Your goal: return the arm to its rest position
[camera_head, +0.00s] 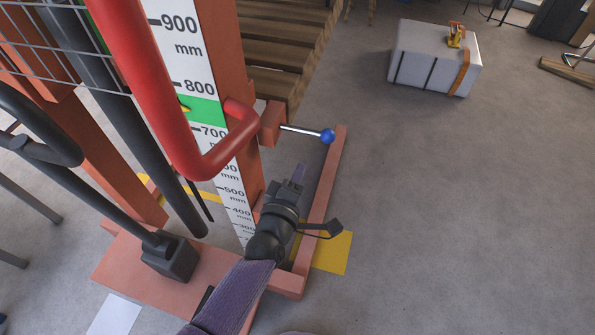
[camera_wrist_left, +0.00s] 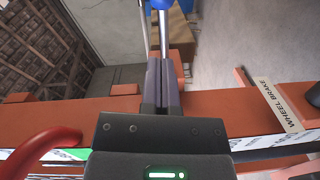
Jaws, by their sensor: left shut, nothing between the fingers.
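My left arm comes up from the bottom of the head view. My left gripper (camera_head: 297,178) is shut and empty beside the mixer's orange column (camera_head: 247,165). The lever with its blue ball knob (camera_head: 328,136) sticks out of the column beyond the fingertips. In the wrist view the shut fingers (camera_wrist_left: 162,68) point toward the blue knob (camera_wrist_left: 161,4) and its metal rod. I cannot tell the exact gap there; in the head view the fingers look apart from the knob. My right gripper is not in view.
A red bent handle (camera_head: 215,165) and a height scale (camera_head: 190,65) stand left of my gripper. The orange base frame (camera_head: 325,185) runs along the floor beside it. A white box (camera_head: 420,65) stands at the back right. The floor on the right is clear.

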